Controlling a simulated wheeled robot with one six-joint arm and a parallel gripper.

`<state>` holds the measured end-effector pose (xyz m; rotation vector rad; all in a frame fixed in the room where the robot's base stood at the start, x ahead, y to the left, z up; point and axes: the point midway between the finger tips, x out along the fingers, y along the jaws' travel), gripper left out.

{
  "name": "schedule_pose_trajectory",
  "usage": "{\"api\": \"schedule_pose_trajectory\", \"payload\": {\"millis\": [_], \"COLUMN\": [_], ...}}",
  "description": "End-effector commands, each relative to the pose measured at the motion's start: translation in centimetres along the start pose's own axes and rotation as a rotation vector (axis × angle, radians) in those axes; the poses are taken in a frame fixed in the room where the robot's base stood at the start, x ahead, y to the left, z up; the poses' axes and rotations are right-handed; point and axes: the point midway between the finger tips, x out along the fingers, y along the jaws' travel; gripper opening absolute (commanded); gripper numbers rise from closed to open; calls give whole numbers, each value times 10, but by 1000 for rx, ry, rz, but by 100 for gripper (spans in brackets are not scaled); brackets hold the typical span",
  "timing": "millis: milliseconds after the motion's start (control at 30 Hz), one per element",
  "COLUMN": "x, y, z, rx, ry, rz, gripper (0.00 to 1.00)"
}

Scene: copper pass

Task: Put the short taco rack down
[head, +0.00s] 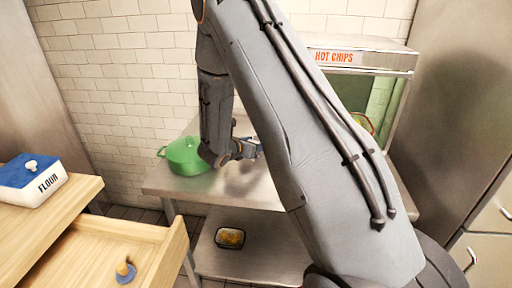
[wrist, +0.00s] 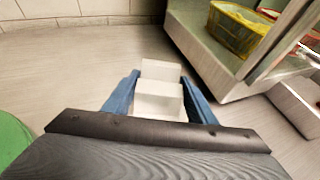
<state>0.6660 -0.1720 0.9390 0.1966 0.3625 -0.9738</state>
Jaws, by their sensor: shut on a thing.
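My gripper (wrist: 160,80) has blue fingers and is shut on the short taco rack (wrist: 158,98), a pale grey stepped piece that shows between the fingers in the wrist view. In the head view my gripper (head: 250,149) is over the steel table (head: 180,194), right of the green pot, partly behind my arm. The rack cannot be made out in the head view. I cannot tell whether it touches the tabletop.
The green pot (head: 184,156) stands close to the left. The hot chips cabinet (head: 362,58) is at the right, with a yellow basket (wrist: 232,30) inside. Bare tabletop (wrist: 100,58) lies ahead of the fingers. An open drawer (head: 120,230) and flour box (head: 31,181) are at the left.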

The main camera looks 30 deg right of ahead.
Motion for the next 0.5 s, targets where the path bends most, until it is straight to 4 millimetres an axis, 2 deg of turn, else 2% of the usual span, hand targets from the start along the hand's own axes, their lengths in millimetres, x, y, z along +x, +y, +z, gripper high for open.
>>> {"api": "schedule_pose_trajectory", "payload": {"millis": [200, 500], "x": [8, 9], "y": [0, 0], "z": [-19, -21], "rx": [0, 1], "ry": [-1, -1], "rz": [0, 0], "gripper": [27, 27]}}
